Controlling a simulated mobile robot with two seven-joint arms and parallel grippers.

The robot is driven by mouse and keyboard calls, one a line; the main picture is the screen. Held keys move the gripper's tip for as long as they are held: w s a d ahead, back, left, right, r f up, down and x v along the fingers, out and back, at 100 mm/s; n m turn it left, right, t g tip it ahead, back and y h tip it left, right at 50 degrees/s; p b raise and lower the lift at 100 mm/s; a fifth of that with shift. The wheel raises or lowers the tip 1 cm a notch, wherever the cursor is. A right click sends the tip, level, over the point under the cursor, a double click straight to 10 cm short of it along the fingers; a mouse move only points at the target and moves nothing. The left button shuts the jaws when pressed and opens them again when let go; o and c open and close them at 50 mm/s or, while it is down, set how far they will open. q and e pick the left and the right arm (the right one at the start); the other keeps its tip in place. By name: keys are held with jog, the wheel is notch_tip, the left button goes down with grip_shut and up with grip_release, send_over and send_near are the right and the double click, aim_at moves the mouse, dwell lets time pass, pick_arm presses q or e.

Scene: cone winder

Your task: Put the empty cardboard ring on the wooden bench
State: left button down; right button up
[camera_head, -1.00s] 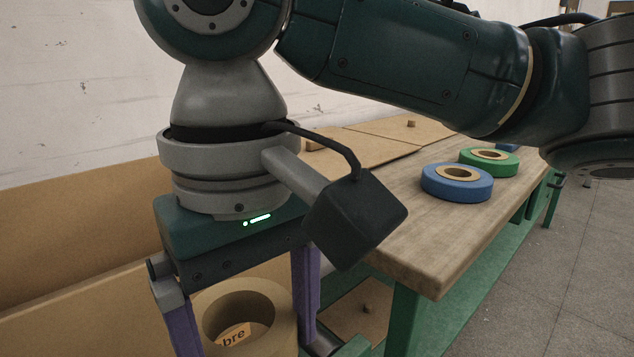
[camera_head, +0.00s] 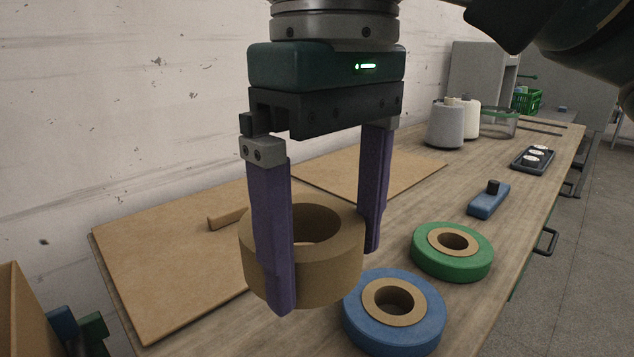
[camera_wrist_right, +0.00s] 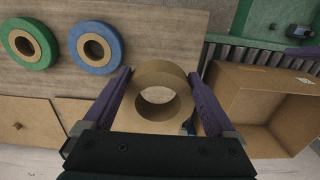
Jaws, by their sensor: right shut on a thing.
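The empty cardboard ring (camera_head: 322,278) is a thick brown ring with a wide hole. My right gripper (camera_head: 325,275) is shut on it, with one purple finger on each side of its outer wall. In the head view the ring hangs in front of the wooden bench (camera_head: 415,195); the gap below it cannot be judged exactly. In the right wrist view the cardboard ring (camera_wrist_right: 158,112) sits between the two fingers, level with its hole facing the camera. My left gripper is not in view.
A blue roll (camera_head: 428,318) and a green roll (camera_head: 478,268) lie on the bench right of the ring. Brown boards (camera_head: 150,265) lie at the wall side. Grey and white cones (camera_head: 445,126) stand farther back. An open cardboard box (camera_wrist_right: 262,100) and rollers (camera_wrist_right: 270,56) are beside the bench.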

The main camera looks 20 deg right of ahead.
jog(key=shift+f, duration=0.2)
notch_tip(320, 180, down, 15)
jog(key=b, duration=0.4)
jog(key=shift+s+a+f, duration=0.1)
jog(key=shift+a, duration=0.05)
jog(key=shift+f+b, duration=0.5)
jog(key=shift+f, duration=1.75)
jog(key=shift+f, duration=0.15)
jog(key=o, duration=1)
